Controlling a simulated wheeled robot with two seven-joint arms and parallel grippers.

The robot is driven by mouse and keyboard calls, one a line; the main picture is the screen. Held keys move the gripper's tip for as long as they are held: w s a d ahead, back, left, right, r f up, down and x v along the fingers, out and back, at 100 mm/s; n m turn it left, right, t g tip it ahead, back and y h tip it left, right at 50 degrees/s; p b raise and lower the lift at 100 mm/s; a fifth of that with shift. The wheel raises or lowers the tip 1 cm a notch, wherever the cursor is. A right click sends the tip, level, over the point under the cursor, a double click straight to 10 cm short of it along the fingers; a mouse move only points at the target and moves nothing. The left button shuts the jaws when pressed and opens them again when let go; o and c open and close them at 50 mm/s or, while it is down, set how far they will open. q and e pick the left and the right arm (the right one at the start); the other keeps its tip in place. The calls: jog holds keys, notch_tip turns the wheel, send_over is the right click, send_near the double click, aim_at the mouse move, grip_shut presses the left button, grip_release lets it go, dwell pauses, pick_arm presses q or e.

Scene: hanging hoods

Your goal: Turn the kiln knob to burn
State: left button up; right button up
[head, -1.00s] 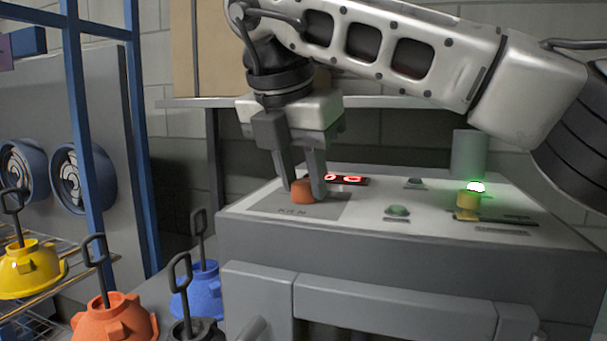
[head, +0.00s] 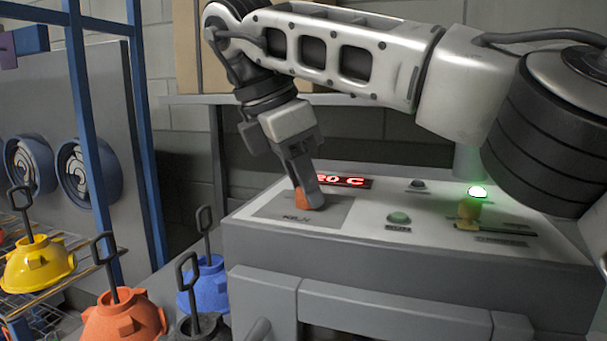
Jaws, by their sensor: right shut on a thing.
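The orange kiln knob (head: 302,201) sits on the dark plate (head: 277,209) at the left of the grey control panel (head: 365,233). My right gripper (head: 308,197) is shut on the knob. Its fingers are seen nearly edge-on, one in front of the other, and hide much of the knob. Lettering on the plate is too small to read for certain. A red display (head: 345,181) behind the knob is partly hidden by the gripper and ends in "20 C". My left gripper is not in view.
Yellow (head: 39,265), orange (head: 123,318) and blue (head: 208,288) hoods with upright handles stand at the left by a blue frame (head: 92,130).

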dwell(0.4)
jog(key=o, duration=1)
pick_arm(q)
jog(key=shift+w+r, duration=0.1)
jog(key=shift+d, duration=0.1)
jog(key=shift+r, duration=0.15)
